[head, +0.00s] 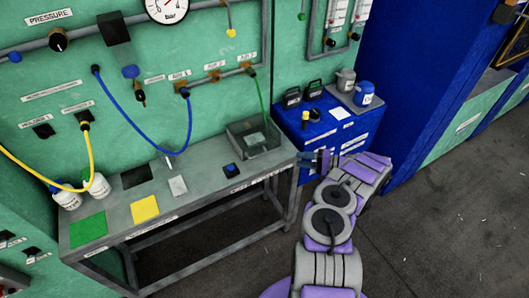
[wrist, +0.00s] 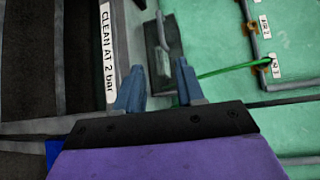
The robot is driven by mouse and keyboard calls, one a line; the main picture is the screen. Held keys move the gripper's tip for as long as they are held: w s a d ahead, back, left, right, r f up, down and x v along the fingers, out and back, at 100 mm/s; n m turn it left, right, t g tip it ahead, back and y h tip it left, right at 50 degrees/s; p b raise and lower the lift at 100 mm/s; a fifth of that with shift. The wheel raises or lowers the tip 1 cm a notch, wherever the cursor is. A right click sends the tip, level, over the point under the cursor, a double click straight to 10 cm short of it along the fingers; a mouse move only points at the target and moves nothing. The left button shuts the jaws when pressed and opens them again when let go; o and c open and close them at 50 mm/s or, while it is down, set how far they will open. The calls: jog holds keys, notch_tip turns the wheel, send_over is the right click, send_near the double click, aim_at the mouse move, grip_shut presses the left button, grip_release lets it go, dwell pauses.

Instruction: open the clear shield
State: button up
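The clear shield (head: 256,139) is a see-through box cover at the right end of the grey workbench (head: 205,186). It looks closed, lying over a dark tray. My gripper (head: 318,160) is just right of the bench's right end, apart from the shield. In the wrist view my gripper (wrist: 158,88) has its two blue fingers spread with nothing clearly between them.
A green hose (head: 263,100) runs from the wall panel down to the shield. A blue cabinet (head: 325,130) with bottles and dark boxes stands right of the bench. A blue button (head: 232,169) sits at the bench front. The floor (head: 420,220) on the right is clear.

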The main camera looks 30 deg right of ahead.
jog(key=b+x, duration=0.1)
jog(key=x, duration=1.6)
jog(key=shift+s, duration=0.1)
jog(key=shift+c, duration=0.4)
grip_shut()
